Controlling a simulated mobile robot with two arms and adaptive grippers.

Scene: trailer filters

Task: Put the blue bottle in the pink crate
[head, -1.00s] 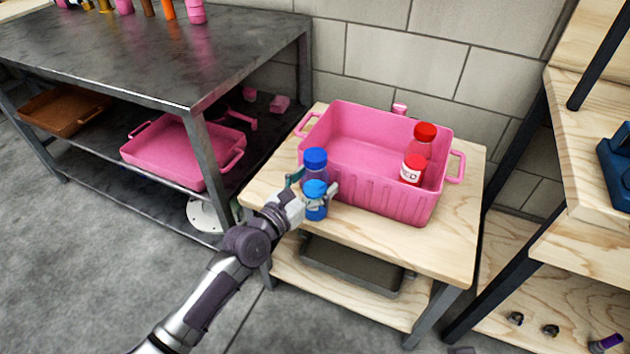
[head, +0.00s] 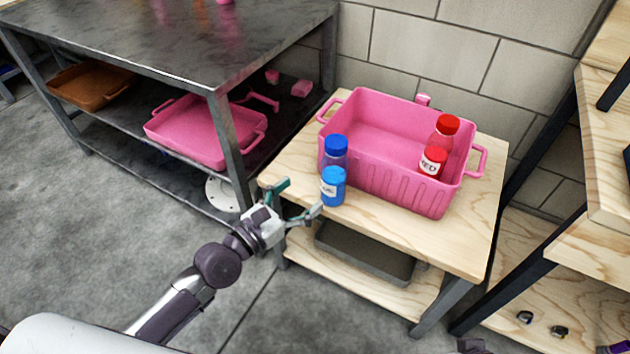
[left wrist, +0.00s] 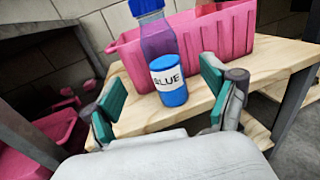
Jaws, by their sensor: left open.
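A small blue bottle (head: 333,187) with a white label stands upright on the wooden table (head: 455,235), in front of the pink crate's left end. Its label reads BLUE in the left wrist view (left wrist: 168,82). Just behind it stands a taller see-through bottle with a blue cap (head: 336,146), apparently outside the crate too. The pink crate (head: 400,185) holds a red-capped see-through bottle (head: 440,132) and a small red labelled bottle (head: 432,161). My left gripper (head: 297,201) is open and empty, left of the small blue bottle and apart from it.
A dark metal bench (head: 180,60) stands at the left, with a pink tray (head: 190,140) and a brown tray (head: 88,88) on its shelf. A dark tray (head: 365,255) lies under the table. A wooden rack (head: 540,270) stands at the right.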

